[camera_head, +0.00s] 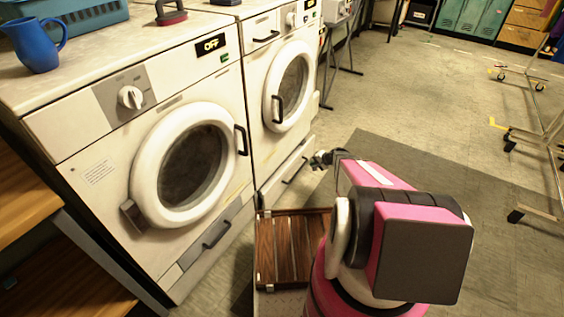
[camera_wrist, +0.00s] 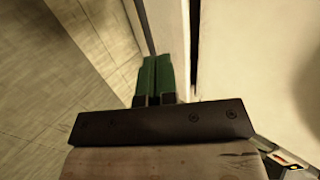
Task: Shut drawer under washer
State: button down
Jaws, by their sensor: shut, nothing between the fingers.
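Two white washers stand side by side in the head view, each with a low drawer under it. The far washer's drawer (camera_head: 284,180) has a dark bar handle and seems to stand out slightly. The near washer's drawer (camera_head: 207,250) has a similar handle and looks about flush. My gripper (camera_head: 321,158) is low, by the far drawer's right end. In the wrist view its green fingers (camera_wrist: 156,77) are together and empty, close to a pale panel. A dark narrow gap runs beside that panel. Whether the fingertips touch it I cannot tell.
The near washer (camera_head: 85,135) and far washer (camera_head: 258,85) have shut round doors. A wooden shelf unit (camera_head: 25,195) stands at the left. Wheeled racks (camera_head: 540,140) stand at the right. Open floor lies beyond a dark mat (camera_head: 430,165).

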aim_at(290, 163)
jog(key=x, duration=0.4)
jog(key=r+x, duration=0.1)
jog(key=x, duration=0.3)
jog(key=a+x, duration=0.1)
jog(key=x, duration=0.3)
jog(key=shift+w+r, duration=0.15)
jog(key=shift+w, duration=0.15)
jog(key=shift+w+a, duration=0.4)
jog(key=shift+a, duration=0.2)
jog(key=shift+w+a, duration=0.75)
jog(key=shift+a, duration=0.25)
